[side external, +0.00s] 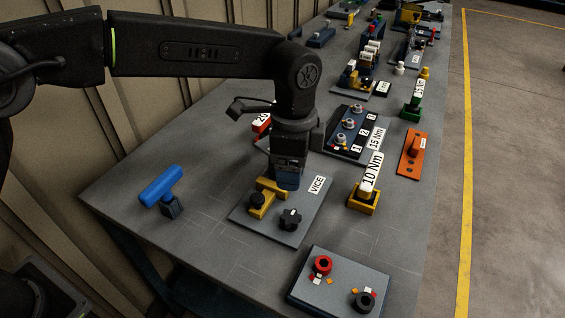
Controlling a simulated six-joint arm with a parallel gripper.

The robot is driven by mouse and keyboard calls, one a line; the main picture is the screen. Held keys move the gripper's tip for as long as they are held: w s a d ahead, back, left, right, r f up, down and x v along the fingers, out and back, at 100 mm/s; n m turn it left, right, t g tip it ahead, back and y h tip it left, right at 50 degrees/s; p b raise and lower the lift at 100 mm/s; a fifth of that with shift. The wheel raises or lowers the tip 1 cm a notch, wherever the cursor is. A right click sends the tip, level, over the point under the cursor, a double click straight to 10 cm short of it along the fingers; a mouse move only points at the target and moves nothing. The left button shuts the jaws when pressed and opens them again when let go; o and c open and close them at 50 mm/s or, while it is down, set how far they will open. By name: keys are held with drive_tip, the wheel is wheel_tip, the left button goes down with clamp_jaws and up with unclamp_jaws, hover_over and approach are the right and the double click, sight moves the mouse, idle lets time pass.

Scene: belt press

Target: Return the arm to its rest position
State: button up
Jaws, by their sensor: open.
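My arm reaches in from the upper left over the grey table (130,195). My gripper (287,184) points down just above or behind the yellow clamp (264,198) on the grey plate labelled VICE (317,205). The fingertips are small and dark here, and I cannot tell whether they touch the clamp. No held object shows. Part of the clamp and plate is hidden behind the gripper.
A blue T-shaped handle (161,186) stands at left. A plate with red and black rings (345,278) lies in front. A 10 Nm tool (369,185) in a yellow holder, an orange plate (412,153) and a numbered tray (350,135) stand right and behind.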

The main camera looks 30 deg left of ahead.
drive_tip(key=s+a+r+n+t, duration=0.1)
drive_tip(key=s+a+r+n, duration=0.35)
drive_tip(key=a, duration=0.45)
drive_tip(key=s+a+r+n+t, duration=0.2)
drive_tip(key=s+a+r+n, duration=0.1)
drive_tip(key=a+r, duration=0.4)
drive_tip(key=s+a+f+n+t, duration=0.1)
drive_tip(key=s+a+f+n, duration=0.1)
drive_tip(key=s+a, duration=0.3)
drive_tip(key=s+a+f+n+t, duration=0.1)
drive_tip(key=s+a+f+n, duration=0.1)
drive_tip(key=s+a+n, duration=0.3)
drive_tip(key=s+a, duration=0.1)
drive_tip(key=s, duration=0.3)
drive_tip(key=shift+f+t, duration=0.3)
drive_tip(key=shift+f, duration=0.05)
